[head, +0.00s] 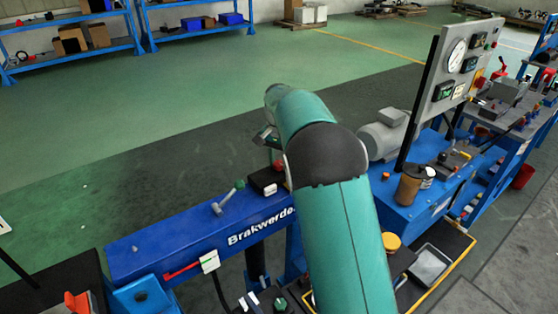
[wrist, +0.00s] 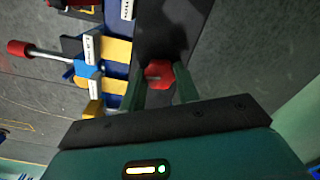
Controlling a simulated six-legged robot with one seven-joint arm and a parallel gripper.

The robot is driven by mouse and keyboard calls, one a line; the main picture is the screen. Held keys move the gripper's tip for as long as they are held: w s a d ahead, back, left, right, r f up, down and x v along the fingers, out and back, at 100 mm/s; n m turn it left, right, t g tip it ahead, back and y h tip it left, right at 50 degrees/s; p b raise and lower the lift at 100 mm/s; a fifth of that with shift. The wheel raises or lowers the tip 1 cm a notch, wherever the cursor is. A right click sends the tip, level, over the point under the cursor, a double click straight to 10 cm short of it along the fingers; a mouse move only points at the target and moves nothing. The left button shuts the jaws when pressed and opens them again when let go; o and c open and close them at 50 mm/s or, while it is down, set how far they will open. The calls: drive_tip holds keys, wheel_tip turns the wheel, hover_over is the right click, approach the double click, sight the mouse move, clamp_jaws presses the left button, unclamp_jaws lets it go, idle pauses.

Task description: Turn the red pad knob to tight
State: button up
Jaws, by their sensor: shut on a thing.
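The red pad knob (wrist: 158,73) is a small faceted red knob with a pale line on its face, seen in the middle of the wrist view. My gripper (wrist: 159,86) has one green finger on each side of it and is shut on it. In the head view my green arm hides most of the gripper, and only part of it (head: 266,138) shows at the left of the arm. A small red part just below it, by a black box (head: 266,181), may be the knob, but I cannot tell.
A blue beam (head: 190,242) marked "Brakwerde" carries a green-tipped lever (head: 229,198) and a red-handled part (head: 182,271). A grey gauge panel (head: 455,80) and motor (head: 385,135) stand right of my arm. The wrist view shows a red-ended lever (wrist: 20,48).

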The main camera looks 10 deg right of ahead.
sight(279, 163)
drive_tip(key=shift+s+f+m, duration=0.1)
drive_tip(key=shift+f+m, duration=0.15)
drive_tip(key=shift+m, duration=0.25)
drive_tip(key=o, duration=1)
drive_tip(key=shift+c, duration=0.2)
drive_tip(key=shift+r, duration=0.15)
wheel_tip(279, 163, up, 14)
